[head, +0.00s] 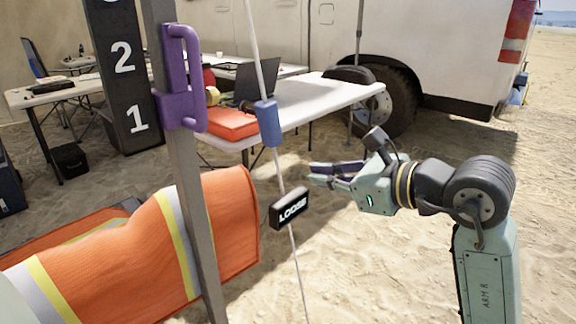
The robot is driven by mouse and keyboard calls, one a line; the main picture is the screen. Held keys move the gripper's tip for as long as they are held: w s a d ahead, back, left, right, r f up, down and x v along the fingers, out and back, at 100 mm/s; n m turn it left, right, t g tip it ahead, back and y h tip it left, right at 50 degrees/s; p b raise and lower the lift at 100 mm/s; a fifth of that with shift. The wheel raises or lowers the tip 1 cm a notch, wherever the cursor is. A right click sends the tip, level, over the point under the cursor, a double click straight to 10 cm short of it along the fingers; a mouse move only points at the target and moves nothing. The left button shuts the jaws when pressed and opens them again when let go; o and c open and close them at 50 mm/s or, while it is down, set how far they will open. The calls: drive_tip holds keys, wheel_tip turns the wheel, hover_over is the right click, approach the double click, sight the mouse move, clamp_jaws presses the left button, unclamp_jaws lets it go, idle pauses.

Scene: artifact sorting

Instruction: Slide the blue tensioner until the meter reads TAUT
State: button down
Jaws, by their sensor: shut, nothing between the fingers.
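The blue tensioner (268,123) is a small cylinder on a pale, slightly slanted guy line in the middle of the head view. Below it on the same line hangs a black meter (290,208) that reads LOOSE in white letters. My gripper (315,174) is to the right of the line, lower than the tensioner and a little above the meter in the picture. Its fingers point left and are shut with nothing in them. It appears apart from the line and the tensioner.
A grey post (186,190) with a purple handle (183,78) stands left of the line. A white table (305,98) with a laptop (257,80) stands behind, near a white vehicle (440,50). Open sand is around my arm.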

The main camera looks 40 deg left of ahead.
sight(269, 124)
drive_tip(key=w+a+p, duration=0.1)
drive_tip(key=a+p, duration=0.3)
drive_tip(key=a, duration=0.5)
drive_tip(key=shift+w, duration=0.25)
drive_tip(key=shift+r, duration=0.1)
drive_tip(key=shift+s+r+p, duration=0.15)
drive_tip(key=shift+r+p, duration=0.1)
drive_tip(key=shift+r, duration=0.45)
drive_tip(key=shift+s+r+p, duration=0.15)
drive_tip(key=shift+r+p, duration=0.05)
drive_tip(key=shift+r, duration=0.5)
drive_tip(key=shift+f, duration=0.1)
